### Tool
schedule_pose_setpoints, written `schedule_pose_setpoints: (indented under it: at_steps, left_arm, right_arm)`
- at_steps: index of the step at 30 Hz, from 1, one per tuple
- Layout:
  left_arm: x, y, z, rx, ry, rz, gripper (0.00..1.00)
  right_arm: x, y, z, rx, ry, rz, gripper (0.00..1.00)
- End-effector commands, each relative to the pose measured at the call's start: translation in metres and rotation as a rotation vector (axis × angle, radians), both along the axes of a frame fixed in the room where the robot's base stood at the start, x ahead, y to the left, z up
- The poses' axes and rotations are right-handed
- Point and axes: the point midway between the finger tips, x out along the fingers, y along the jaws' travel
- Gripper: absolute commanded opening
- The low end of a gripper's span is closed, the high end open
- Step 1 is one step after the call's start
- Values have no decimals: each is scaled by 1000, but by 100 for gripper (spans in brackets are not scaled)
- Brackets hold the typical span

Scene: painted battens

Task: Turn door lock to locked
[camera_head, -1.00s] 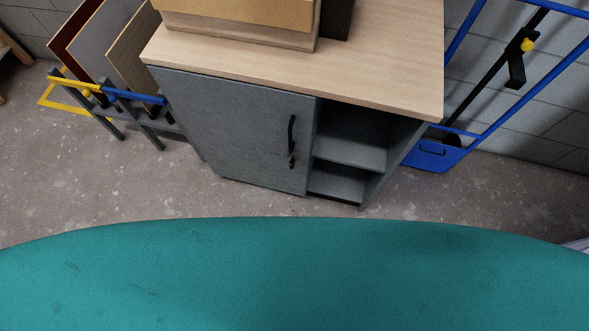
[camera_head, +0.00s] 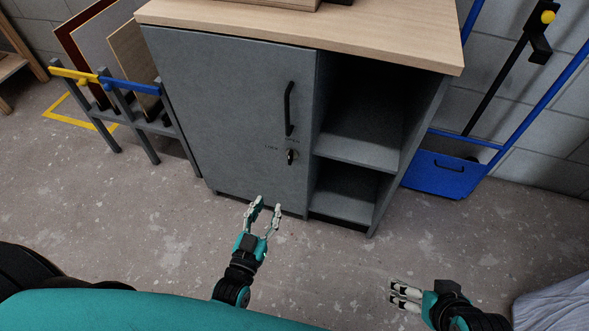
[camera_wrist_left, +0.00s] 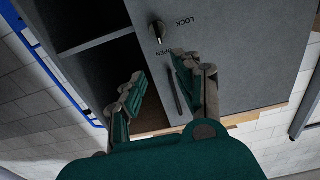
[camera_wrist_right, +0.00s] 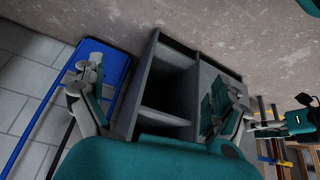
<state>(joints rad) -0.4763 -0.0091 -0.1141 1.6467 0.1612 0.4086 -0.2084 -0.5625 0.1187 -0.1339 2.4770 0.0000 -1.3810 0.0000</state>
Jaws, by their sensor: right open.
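The grey cabinet door (camera_head: 225,110) is closed, with a black bar handle (camera_head: 290,108) near its right edge. The lock knob (camera_head: 291,156) sits below the handle and looks about upright. "OPEN" is printed above it and "LOCK" to its left. The knob also shows in the left wrist view (camera_wrist_left: 157,31), beyond the fingertips. My left gripper (camera_head: 266,205) is open and empty, below the knob and apart from it. My right gripper (camera_head: 392,293) is open and empty, low over the floor to the right of the cabinet.
Open shelves (camera_head: 358,150) adjoin the door on the right. A blue trolley (camera_head: 440,174) stands right of the cabinet by the block wall. A rack (camera_head: 130,95) with upright panels stands to the left. The concrete floor (camera_head: 330,255) before the cabinet is clear.

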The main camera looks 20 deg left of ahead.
Motion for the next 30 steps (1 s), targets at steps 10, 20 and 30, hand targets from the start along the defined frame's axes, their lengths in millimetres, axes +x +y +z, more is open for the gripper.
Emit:
schedule_pose_setpoints:
  at_steps: [10, 20, 30]
  left_arm:
    - [64, -2, -1, 0, -2, 0, 33]
    - [128, -5, -1, 0, 0, -1, 33]
    - [165, -5, 0, 0, 2, 0, 33]
  right_arm:
    - [53, 18, 25, 62, -286, 23, 100]
    - [99, 38, 76, 144, -645, 48, 100]
    - [117, 49, 121, 205, -900, 62, 100]
